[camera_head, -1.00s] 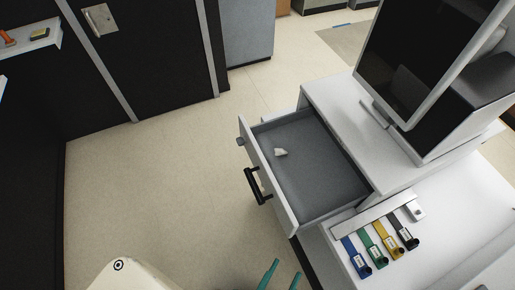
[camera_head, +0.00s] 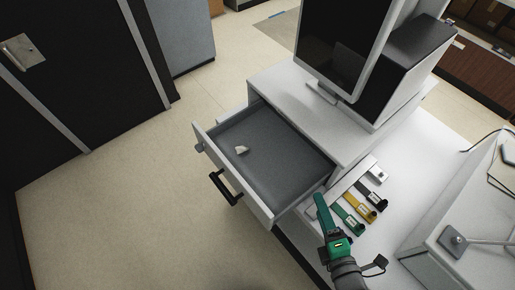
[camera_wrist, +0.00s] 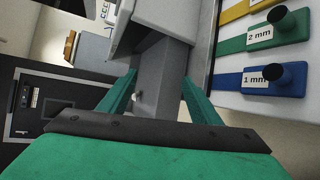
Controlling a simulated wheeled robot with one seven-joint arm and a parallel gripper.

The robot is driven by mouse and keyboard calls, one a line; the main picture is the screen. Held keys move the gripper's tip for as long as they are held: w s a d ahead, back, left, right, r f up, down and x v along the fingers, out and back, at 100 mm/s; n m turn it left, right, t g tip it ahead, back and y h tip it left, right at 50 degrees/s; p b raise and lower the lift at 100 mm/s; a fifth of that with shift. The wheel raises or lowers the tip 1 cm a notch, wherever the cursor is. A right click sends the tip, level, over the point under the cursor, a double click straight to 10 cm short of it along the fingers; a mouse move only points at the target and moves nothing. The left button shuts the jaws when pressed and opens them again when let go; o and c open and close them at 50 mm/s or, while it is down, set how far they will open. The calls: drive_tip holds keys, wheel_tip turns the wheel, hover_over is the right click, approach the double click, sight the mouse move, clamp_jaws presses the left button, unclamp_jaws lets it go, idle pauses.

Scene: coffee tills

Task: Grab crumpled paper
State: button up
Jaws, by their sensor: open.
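A small white crumpled paper (camera_head: 241,149) lies in the open drawer (camera_head: 265,180), toward its front left in the head view. The drawer is pulled out from under the white counter with the monitor. The paper cannot be made out in the wrist view.
Coloured tags lie on the white counter, including a yellow one (camera_head: 360,206) and a green one (camera_wrist: 265,35). A monitor (camera_head: 340,45) stands above the drawer. The drawer's black handle (camera_head: 226,188) juts out over clear floor (camera_head: 120,190).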

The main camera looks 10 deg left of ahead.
drive_tip(key=w+a+r+n+y, duration=0.1)
drive_tip(key=w+a+r+n, duration=0.1)
drive_tip(key=w+r+n, duration=0.3)
drive_tip(key=w+a+n+g+y, duration=0.25)
drive_tip(key=w+a+n, duration=0.35)
drive_tip(key=a+n, duration=0.35)
drive_tip(key=n+g+y, duration=0.1)
drive_tip(key=n+g, duration=0.1)
drive_tip(key=n, duration=0.4)
approach(244, 149)
wheel_tip(244, 149, up, 6)
drive_tip(key=w+a, duration=0.1)
drive_tip(key=a, duration=0.1)
wheel_tip(244, 149, down, 7)
drive_tip(key=shift+w+d+f, duration=0.1)
drive_tip(key=shift+w+d, duration=0.05)
drive_tip(key=shift+x, duration=3.75)
drive_tip(key=c, duration=1.1)
